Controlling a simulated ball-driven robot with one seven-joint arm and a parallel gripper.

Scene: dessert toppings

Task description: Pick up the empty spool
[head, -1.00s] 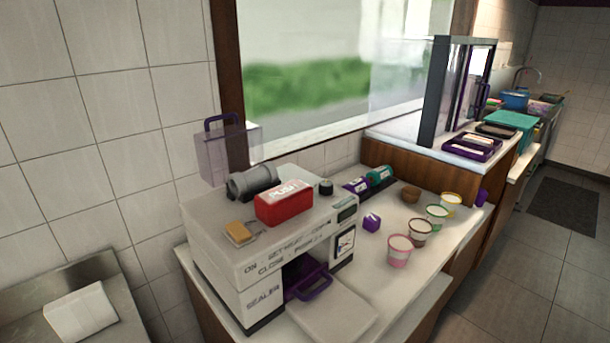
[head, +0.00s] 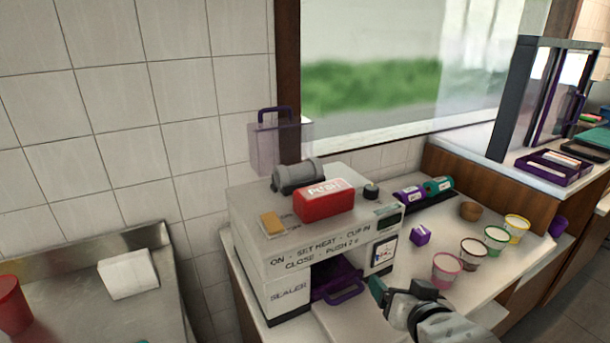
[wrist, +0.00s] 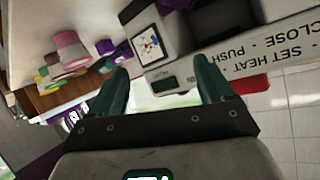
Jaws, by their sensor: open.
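A grey spool-like cylinder (head: 300,175) with wider ends lies on its side on top of the sealer, at the back. It looks bare, and I take it for the empty spool. My gripper (head: 378,290) is in front of the sealer at the lower right of the head view, lower than the spool and apart from it. In the wrist view my gripper (wrist: 163,80) has its two teal fingers spread with nothing between them. The spool cannot be made out in the wrist view.
Purple and teal rolls (head: 438,186), a purple cube (head: 420,235) and several cups stand right. A clear purple-handled case (head: 278,150) is behind.

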